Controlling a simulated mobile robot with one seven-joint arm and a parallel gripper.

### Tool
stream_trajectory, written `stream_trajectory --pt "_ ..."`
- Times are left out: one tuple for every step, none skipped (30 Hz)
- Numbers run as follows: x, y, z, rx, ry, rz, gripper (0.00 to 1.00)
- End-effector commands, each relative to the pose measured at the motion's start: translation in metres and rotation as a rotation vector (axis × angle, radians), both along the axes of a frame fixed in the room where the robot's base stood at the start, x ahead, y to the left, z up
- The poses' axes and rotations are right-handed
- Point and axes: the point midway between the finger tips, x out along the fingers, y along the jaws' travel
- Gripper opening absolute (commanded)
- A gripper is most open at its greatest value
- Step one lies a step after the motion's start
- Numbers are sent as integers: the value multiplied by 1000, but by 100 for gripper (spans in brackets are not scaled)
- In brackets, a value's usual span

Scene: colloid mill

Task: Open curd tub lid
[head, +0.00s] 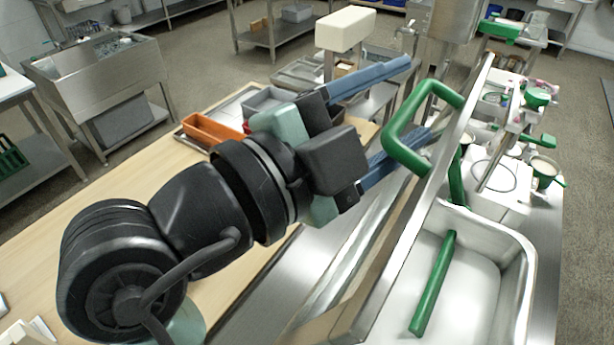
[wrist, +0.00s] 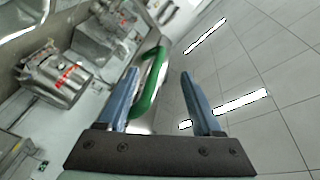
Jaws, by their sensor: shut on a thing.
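The steel tub lid (head: 403,230) is raised steeply and seen nearly edge-on in the head view. Its green looped handle (head: 395,112) sticks out to the left, towards my gripper (head: 418,98). The steel tub (head: 515,235) is below and to the right of the lid, and its inside shows. My gripper is shut on the green handle. In the wrist view, the handle (wrist: 150,85) runs beside the left blue finger of my gripper (wrist: 158,76). The far side of the lid is hidden.
A green bar (head: 433,285) shows inside the tub. A wooden worktop (head: 100,235) with an orange tray (head: 210,130) lies left, under my arm. Bowls with green handles (head: 543,168) stand on the counter behind the tub. A sink (head: 95,75) stands back left.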

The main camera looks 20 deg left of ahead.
Motion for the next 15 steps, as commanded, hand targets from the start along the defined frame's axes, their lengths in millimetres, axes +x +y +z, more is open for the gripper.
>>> stream_trajectory --pt "-8 0 8 -4 -29 -4 47" --pt "-9 1 8 -4 -29 -4 47" --pt "-12 3 7 -4 -28 -5 47" --pt "-13 4 6 -3 -27 -4 47" --pt "-15 5 5 -2 -27 -4 47" --pt "-17 7 5 -3 -28 -4 47" --pt "-19 8 5 -4 -28 -5 47" --pt "-20 10 4 -3 -29 -3 47" --pt "-23 11 4 -3 -29 -3 47" --pt "-24 12 3 -2 -29 -4 47" --pt "-26 13 3 -2 -29 -5 47" --pt "-28 15 2 -1 -28 -4 47" --pt "-30 16 1 -2 -29 -4 47" --pt "-32 18 1 -1 -28 -3 47" --pt "-34 19 0 -2 -29 -2 47"
